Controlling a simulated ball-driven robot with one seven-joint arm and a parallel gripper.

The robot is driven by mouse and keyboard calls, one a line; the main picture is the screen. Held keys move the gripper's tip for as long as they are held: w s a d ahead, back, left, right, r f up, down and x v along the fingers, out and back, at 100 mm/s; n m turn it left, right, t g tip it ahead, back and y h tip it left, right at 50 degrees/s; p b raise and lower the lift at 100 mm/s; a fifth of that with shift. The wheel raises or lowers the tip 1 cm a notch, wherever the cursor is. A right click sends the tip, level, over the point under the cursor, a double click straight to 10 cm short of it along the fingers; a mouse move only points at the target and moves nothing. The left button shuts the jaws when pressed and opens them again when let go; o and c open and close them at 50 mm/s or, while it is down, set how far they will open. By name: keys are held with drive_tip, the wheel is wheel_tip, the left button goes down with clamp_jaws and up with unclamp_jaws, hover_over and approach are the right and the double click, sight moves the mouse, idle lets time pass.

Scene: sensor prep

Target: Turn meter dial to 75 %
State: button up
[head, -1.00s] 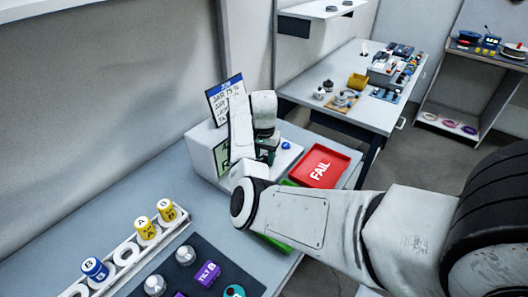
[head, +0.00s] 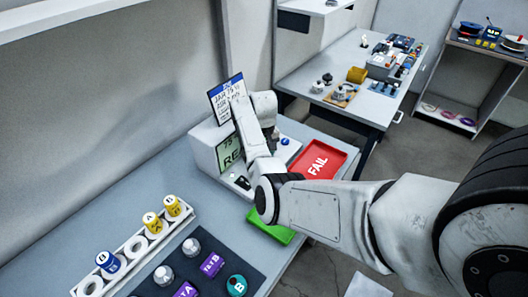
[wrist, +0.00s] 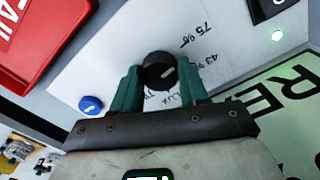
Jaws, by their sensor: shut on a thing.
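The meter dial (wrist: 157,68) is a black round knob with a pale pointer line, on the white meter panel (wrist: 95,60). Handwritten marks "75 %" and "43 %" sit beside it. The pointer slants towards the marks, but I cannot tell exactly which value it meets. My gripper (wrist: 159,75) has its green fingers on both sides of the dial, shut on it. In the head view the white meter (head: 207,148) stands at the back of the bench. My arm hides the dial there.
A red FAIL tray (head: 328,150) and a green tray (head: 270,228) lie right of the meter. A sign (head: 227,95) stands behind. A bottle rack (head: 130,255) is in front.

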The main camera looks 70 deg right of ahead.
drive_tip(key=shift+n, duration=0.5)
drive_tip(key=o, duration=1.1)
drive_tip(key=shift+c, duration=0.2)
wheel_tip(320, 180, up, 11)
drive_tip(key=b, duration=0.1)
drive_tip(key=shift+b, duration=0.3)
drive_tip(key=shift+f, duration=0.15)
